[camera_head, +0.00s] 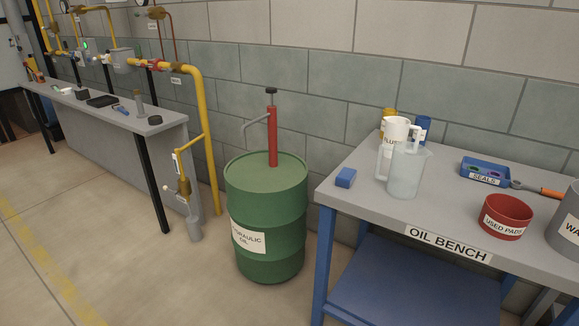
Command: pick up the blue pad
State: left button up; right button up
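The blue pad (346,178) is a small blue block. It lies flat on the grey top of the oil bench (345,198), close to the bench's left end. Nothing covers it, and it stands apart from the clear jug to its right. Neither of my grippers is in the head view.
A clear jug (406,172), a white jug (385,148), a blue seals tray (485,172), a red used-pads bowl (505,217) and a grey bin (566,232) stand on the bench. A green oil drum (266,200) with a red pump (272,135) stands left of it.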

aim_at(346, 177)
jog(key=u, duration=0.15)
jog(key=i, duration=0.95)
jog(key=z, duration=0.8)
jog(key=i, duration=0.4)
jog(key=u, duration=2.05)
jog(key=k, duration=1)
jog(key=z, duration=0.55)
